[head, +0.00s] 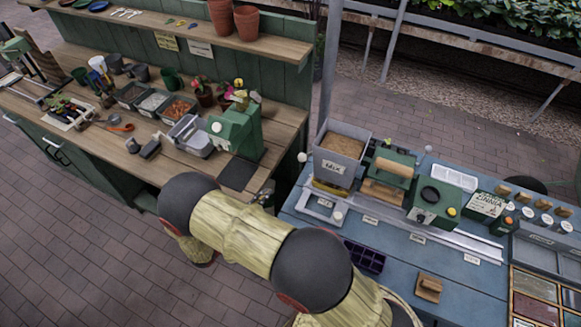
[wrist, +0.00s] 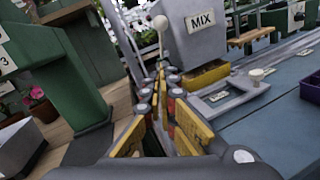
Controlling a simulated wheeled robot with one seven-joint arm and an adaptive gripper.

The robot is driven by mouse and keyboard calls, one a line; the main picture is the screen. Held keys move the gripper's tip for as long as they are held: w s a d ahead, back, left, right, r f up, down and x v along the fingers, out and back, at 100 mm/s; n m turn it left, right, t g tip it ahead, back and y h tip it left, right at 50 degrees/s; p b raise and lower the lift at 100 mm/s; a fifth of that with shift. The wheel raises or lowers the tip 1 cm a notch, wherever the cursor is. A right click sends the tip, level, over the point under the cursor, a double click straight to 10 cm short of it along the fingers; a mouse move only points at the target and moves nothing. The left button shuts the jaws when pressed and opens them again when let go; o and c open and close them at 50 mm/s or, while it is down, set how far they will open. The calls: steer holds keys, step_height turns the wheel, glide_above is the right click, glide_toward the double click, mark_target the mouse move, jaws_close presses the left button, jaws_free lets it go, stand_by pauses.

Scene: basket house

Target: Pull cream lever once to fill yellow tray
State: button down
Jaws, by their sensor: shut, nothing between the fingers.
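A lever with a cream ball knob (wrist: 160,22) stands at the left side of the grey MIX hopper (wrist: 196,32). The knob also shows in the head view (head: 302,157), left of the hopper. The yellow tray (wrist: 207,76) sits under the hopper, and part of it shows in the head view (head: 330,188). I cannot make out what is in it. My gripper (wrist: 160,72) is shut and empty, its fingers pointing toward the lever. The knob appears above and beyond the fingertips; I cannot tell whether they touch the rod.
A grey frame with a pale knob (head: 338,216) lies in front of the hopper on the blue bench (head: 390,275). A green press (head: 236,132) stands on the wooden bench to the left. A gap separates the benches. A dark seed tray (head: 364,257) lies nearby.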

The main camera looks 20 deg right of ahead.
stand_by(0.3)
steer(key=r+p+x, duration=0.1)
steer(key=r+x, duration=0.1)
steer(key=x, duration=1.1)
steer(key=shift+s+r, duration=0.35)
steer(key=shift+s, duration=0.05)
steer(key=shift+d+r, duration=0.1)
steer(key=w+d+r+n+g+y+p, duration=0.1)
steer(key=w+d+r+g+y+p, duration=0.4)
steer(key=p, duration=0.7)
steer(key=shift+w+d+r+n+y, duration=0.4)
steer(key=shift+w+d+r+y, duration=0.55)
steer(key=shift+r, duration=0.8)
steer(key=shift+a, duration=0.1)
